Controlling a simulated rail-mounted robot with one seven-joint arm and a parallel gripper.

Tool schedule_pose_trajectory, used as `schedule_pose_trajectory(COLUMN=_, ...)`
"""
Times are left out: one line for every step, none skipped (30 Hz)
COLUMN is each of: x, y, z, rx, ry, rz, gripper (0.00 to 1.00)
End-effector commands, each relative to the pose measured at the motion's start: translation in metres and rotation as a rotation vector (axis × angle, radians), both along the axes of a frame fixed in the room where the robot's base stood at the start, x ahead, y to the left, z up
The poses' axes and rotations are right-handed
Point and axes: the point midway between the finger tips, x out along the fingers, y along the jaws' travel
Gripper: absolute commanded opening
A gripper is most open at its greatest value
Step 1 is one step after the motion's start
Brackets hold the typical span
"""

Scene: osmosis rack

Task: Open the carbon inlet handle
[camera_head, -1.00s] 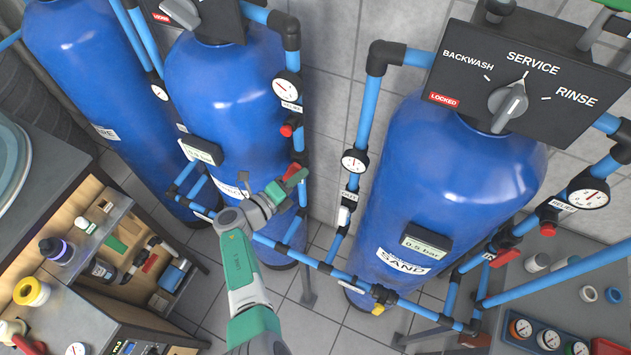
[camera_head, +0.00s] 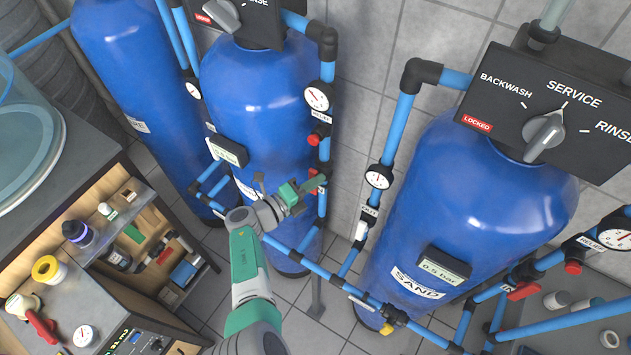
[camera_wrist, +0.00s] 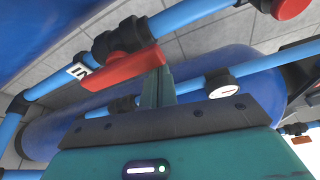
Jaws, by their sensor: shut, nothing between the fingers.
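The red handle (camera_wrist: 112,73) sits on a dark valve body on a blue pipe in the wrist view, beside a partly cut-off white label (camera_wrist: 78,70). In the head view, a bit of red handle (camera_head: 313,184) shows by the vertical pipe of the middle blue tank (camera_head: 262,95), mostly hidden behind my gripper. My gripper (camera_head: 320,181) is shut and empty at that pipe. In the wrist view its fingertips (camera_wrist: 158,76) are together at the right end of the handle, overlapping it; I cannot tell whether they touch.
The sand tank (camera_head: 470,200) stands right, with a locked SERVICE selector panel (camera_head: 545,100) above. Blue pipes (camera_head: 345,285) run low between the tanks. A gauge (camera_head: 317,97) and red relief knob (camera_head: 319,140) sit above my gripper. A cluttered bench (camera_head: 70,275) stands left.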

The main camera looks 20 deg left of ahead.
Motion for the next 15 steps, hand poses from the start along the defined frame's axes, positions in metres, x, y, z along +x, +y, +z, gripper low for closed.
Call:
schedule_pose_trajectory(x=0.000, y=0.001, z=0.001, rx=0.001, ry=-0.001, rz=0.003, gripper=0.00)
schedule_pose_trajectory(x=0.000, y=0.001, z=0.001, rx=0.001, ry=-0.001, rz=0.003, gripper=0.00)
schedule_pose_trajectory(x=0.000, y=0.001, z=0.001, rx=0.001, ry=-0.001, rz=0.003, gripper=0.00)
schedule_pose_trajectory(x=0.000, y=0.001, z=0.001, rx=0.001, ry=-0.001, rz=0.003, gripper=0.00)
schedule_pose_trajectory(x=0.000, y=0.001, z=0.001, rx=0.001, ry=-0.001, rz=0.003, gripper=0.00)
schedule_pose_trajectory(x=0.000, y=0.002, z=0.001, rx=0.001, ry=-0.001, rz=0.004, gripper=0.00)
schedule_pose_trajectory(x=0.000, y=0.002, z=0.001, rx=0.001, ry=-0.001, rz=0.004, gripper=0.00)
schedule_pose_trajectory(x=0.000, y=0.002, z=0.001, rx=0.001, ry=-0.001, rz=0.004, gripper=0.00)
schedule_pose_trajectory(x=0.000, y=0.001, z=0.001, rx=0.001, ry=-0.001, rz=0.004, gripper=0.00)
schedule_pose_trajectory(x=0.000, y=0.000, z=0.002, rx=0.001, ry=-0.001, rz=0.003, gripper=0.00)
schedule_pose_trajectory(x=-0.001, y=-0.002, z=0.003, rx=0.001, ry=-0.001, rz=0.003, gripper=0.00)
schedule_pose_trajectory(x=-0.002, y=-0.006, z=0.005, rx=0.000, ry=0.000, rz=0.002, gripper=0.00)
schedule_pose_trajectory(x=-0.004, y=-0.011, z=0.006, rx=-0.002, ry=0.001, rz=0.001, gripper=0.00)
schedule_pose_trajectory(x=-0.005, y=-0.016, z=0.008, rx=-0.002, ry=0.002, rz=0.000, gripper=0.00)
schedule_pose_trajectory(x=-0.008, y=-0.024, z=0.009, rx=-0.002, ry=0.003, rz=0.000, gripper=0.00)
